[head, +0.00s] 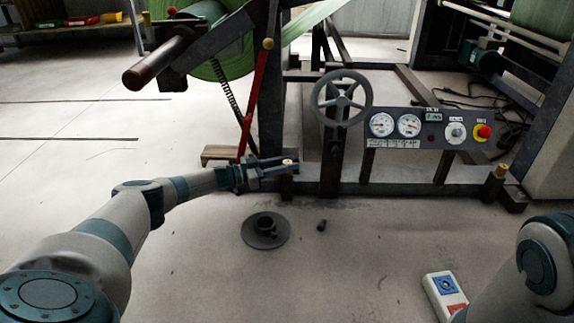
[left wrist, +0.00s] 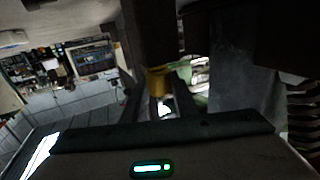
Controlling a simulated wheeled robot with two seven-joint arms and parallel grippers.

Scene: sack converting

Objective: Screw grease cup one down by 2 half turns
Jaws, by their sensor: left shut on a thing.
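A small brass grease cup (head: 288,162) sits on top of the short post at the left end of the machine's low front beam. My left gripper (head: 287,166) reaches it from the left, level, and is shut on it with a finger on either side. In the left wrist view the yellow cup (left wrist: 158,82) shows between my two dark fingers, against a dark post. A second brass cup (head: 501,170) stands on the post at the beam's right end, apart from my grippers. My right gripper is out of view.
A handwheel (head: 341,98) and a gauge panel (head: 408,128) with a red stop button stand behind the beam. A red lever (head: 256,98) rises close behind my left gripper. A dark round flanged part (head: 265,230) lies on the floor in front. A white box (head: 443,294) lies nearer.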

